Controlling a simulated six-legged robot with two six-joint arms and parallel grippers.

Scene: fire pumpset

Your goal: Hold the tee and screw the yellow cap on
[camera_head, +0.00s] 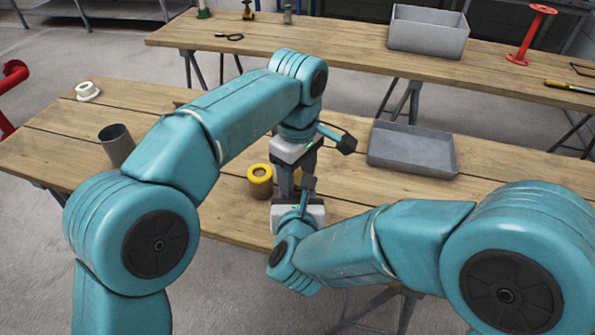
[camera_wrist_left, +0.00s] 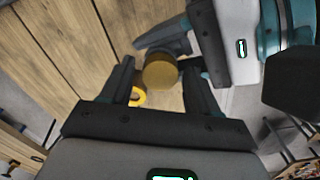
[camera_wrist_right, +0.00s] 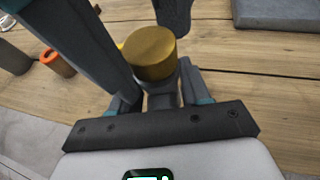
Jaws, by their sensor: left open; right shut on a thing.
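The yellow cap (camera_wrist_right: 149,52) sits on top of the grey tee (camera_wrist_right: 160,94) in the right wrist view; whether its thread is engaged cannot be seen. My right gripper (camera_wrist_right: 155,98) is shut on the tee below the cap. My left gripper (camera_wrist_left: 158,72) is open, its fingers on either side of the cap, which shows from above in the left wrist view (camera_wrist_left: 160,73). Contact between those fingers and the cap cannot be made out. In the head view my left gripper (camera_head: 297,176) is above my right gripper (camera_head: 300,199); both largely hide the tee and cap.
A grey cylinder (camera_head: 117,145) and a white ring part (camera_head: 88,91) are further left. A shallow grey tray (camera_head: 412,150) lies to the right. A second bench (camera_head: 330,50) stands behind.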

